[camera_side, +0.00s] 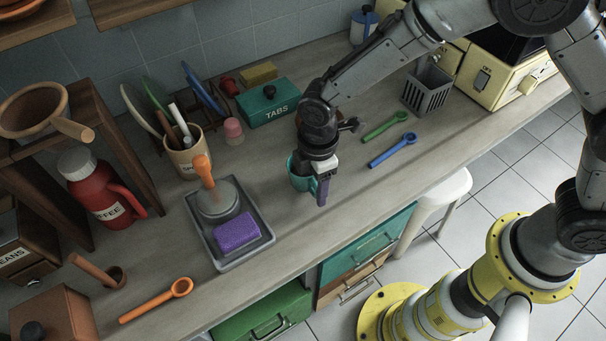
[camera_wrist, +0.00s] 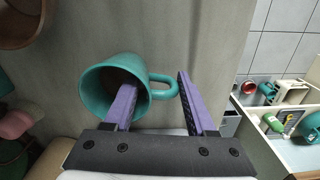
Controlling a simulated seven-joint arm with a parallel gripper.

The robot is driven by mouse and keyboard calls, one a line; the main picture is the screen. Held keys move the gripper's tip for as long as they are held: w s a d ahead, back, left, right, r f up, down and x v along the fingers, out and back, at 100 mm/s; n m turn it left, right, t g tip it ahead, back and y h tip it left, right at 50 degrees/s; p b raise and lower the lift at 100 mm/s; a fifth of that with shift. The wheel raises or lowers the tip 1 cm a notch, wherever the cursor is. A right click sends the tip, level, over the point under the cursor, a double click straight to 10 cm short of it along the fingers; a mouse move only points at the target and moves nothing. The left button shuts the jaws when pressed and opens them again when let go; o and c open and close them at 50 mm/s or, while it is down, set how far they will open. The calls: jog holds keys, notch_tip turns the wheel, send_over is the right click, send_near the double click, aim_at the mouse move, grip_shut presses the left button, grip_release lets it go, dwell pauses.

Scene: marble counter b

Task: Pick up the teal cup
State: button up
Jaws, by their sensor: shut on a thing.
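The teal cup (camera_side: 298,182) is under my gripper (camera_side: 315,188) near the middle of the counter, partly hidden by the gripper. In the wrist view the teal cup (camera_wrist: 98,95) shows its open mouth, with its handle to the right. My gripper (camera_wrist: 158,82) has one purple finger inside the cup and the other outside, just past the handle. It is shut on the cup, with the wall and handle between the fingers. I cannot tell whether the cup's base touches the counter.
A grey tray (camera_side: 212,250) with a purple sponge (camera_side: 238,232) lies to the left. A utensil crock (camera_side: 184,155) and a teal TABS box (camera_side: 268,103) stand behind. Green (camera_side: 385,125) and blue (camera_side: 392,149) spoons lie to the right. The counter's front edge is close.

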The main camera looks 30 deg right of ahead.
grip_shut()
dwell(0.3)
